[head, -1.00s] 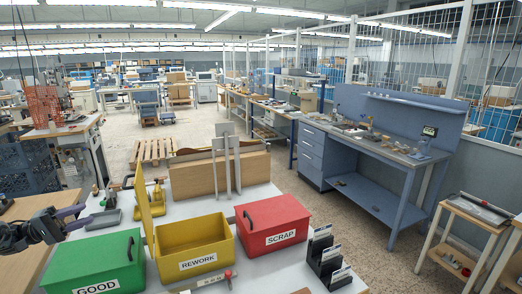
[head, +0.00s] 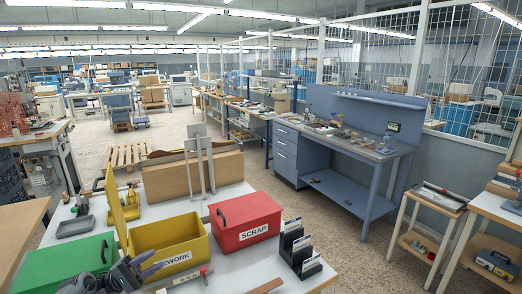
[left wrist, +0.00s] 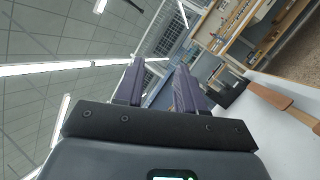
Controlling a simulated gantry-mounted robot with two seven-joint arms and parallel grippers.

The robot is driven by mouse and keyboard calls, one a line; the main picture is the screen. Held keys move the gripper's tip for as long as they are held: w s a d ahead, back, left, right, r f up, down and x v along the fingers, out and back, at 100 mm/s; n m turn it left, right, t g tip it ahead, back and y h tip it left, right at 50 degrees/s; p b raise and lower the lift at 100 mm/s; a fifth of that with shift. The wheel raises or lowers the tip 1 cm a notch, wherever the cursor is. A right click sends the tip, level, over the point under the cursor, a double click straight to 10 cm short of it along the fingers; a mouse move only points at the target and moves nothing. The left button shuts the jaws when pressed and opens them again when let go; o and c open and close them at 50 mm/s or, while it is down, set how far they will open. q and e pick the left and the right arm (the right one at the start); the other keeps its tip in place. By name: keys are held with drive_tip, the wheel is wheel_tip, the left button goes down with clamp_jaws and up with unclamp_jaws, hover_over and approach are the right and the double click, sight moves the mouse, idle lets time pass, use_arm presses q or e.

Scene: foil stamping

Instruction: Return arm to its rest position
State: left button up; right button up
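My left gripper (head: 150,262) is at the bottom of the head view, in front of the green and yellow bins, and covers part of the yellow bin's label. In the left wrist view its two dark purple fingers (left wrist: 157,72) stand apart with nothing between them. The gripper points upward and away there, with ceiling lights behind it. My right gripper is not seen in either view.
A green bin (head: 60,268), a yellow REWORK bin (head: 165,235) with its lid upright, and a red SCRAP bin (head: 245,215) stand on the white table. A black card holder (head: 297,250) is to their right. A blue workbench (head: 350,150) stands behind.

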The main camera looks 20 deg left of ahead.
use_arm(q)
drive_tip(key=w+d+f+g+h, duration=0.1)
drive_tip(key=w+d+f+h, duration=0.1)
drive_tip(key=d, duration=0.7)
drive_tip(key=w+d+f+h, duration=0.1)
drive_tip(key=w+d+f, duration=0.15)
drive_tip(key=d, duration=0.55)
drive_tip(key=d+f+m+y, duration=0.4)
drive_tip(key=d+f+y, duration=0.2)
drive_tip(key=d+f, duration=0.5)
drive_tip(key=s+d+f+m+g+y, duration=0.1)
drive_tip(key=s+d+f+m+y, duration=0.1)
drive_tip(key=s+f+m+y, duration=0.6)
drive_tip(key=s+a+r+m+g+y, duration=0.1)
drive_tip(key=s+a+r+g+y, duration=0.2)
drive_tip(key=s, duration=0.6)
drive_tip(key=s+a+r+m+g+y, duration=0.15)
drive_tip(key=s+y, duration=0.25)
drive_tip(key=s, duration=0.4)
drive_tip(key=s+a+r+m+g+y, duration=0.1)
drive_tip(key=s+a+g+y, duration=0.25)
drive_tip(key=s, duration=0.55)
drive_tip(key=d+n+h, duration=0.3)
drive_tip(key=d, duration=0.6)
wheel_tip(320, 180, up, 30)
drive_tip(key=p, duration=3)
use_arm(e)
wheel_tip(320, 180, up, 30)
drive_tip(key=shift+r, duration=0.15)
